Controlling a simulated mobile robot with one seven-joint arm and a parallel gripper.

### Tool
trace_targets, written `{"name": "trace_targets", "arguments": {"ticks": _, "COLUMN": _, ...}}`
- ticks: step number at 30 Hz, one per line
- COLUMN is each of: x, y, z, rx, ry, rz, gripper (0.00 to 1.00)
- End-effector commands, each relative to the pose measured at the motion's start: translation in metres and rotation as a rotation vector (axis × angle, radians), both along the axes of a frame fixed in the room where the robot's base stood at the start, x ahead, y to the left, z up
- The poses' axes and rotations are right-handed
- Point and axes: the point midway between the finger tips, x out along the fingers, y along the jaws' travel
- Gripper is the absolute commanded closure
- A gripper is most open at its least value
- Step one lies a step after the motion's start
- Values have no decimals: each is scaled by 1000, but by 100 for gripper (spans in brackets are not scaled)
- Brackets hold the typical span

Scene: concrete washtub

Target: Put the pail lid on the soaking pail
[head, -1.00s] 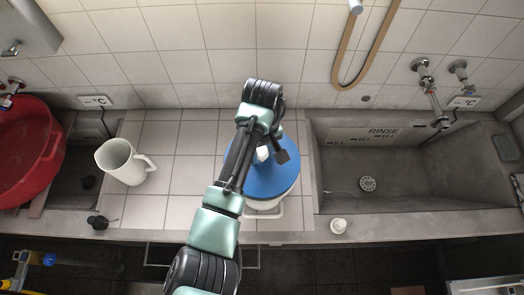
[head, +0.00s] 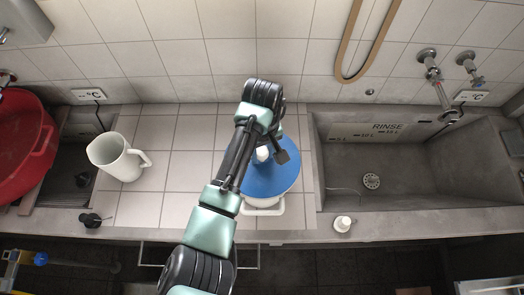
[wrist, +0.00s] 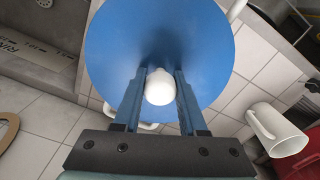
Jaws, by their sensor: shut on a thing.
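The pail lid (head: 270,180) is a round blue disc with a white knob. In the head view it lies over the top of the white soaking pail (head: 264,210), whose lower wall and handle show below the lid's near edge. The lid also fills the upper middle of the wrist view (wrist: 205,45). My gripper (head: 264,154) is above the lid's centre. In the wrist view my gripper (wrist: 160,90) has its two blue fingers on either side of the white knob, shut on it. Whether the lid rests fully on the rim is hidden.
A white jug (head: 117,158) stands on the tiled counter (head: 185,150) to the left, beside a red basin (head: 22,150). The concrete rinse sink (head: 420,185) is on the right. A hose (head: 347,50) hangs on the wall.

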Motion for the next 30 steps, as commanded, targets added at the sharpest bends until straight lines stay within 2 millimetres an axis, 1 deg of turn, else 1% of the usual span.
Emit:
{"name": "trace_targets", "arguments": {"ticks": 14, "x": 0, "y": 0, "z": -11, "rx": 0, "ry": 1, "rz": 0, "gripper": 100}}
{"name": "trace_targets", "arguments": {"ticks": 15, "x": 0, "y": 0, "z": -10, "rx": 0, "ry": 1, "rz": 0, "gripper": 54}}
{"name": "trace_targets", "arguments": {"ticks": 20, "x": 0, "y": 0, "z": -10, "rx": 0, "ry": 1, "rz": 0, "gripper": 25}}
{"name": "trace_targets", "arguments": {"ticks": 30, "x": 0, "y": 0, "z": -8, "rx": -1, "ry": 0, "rz": 0, "gripper": 24}}
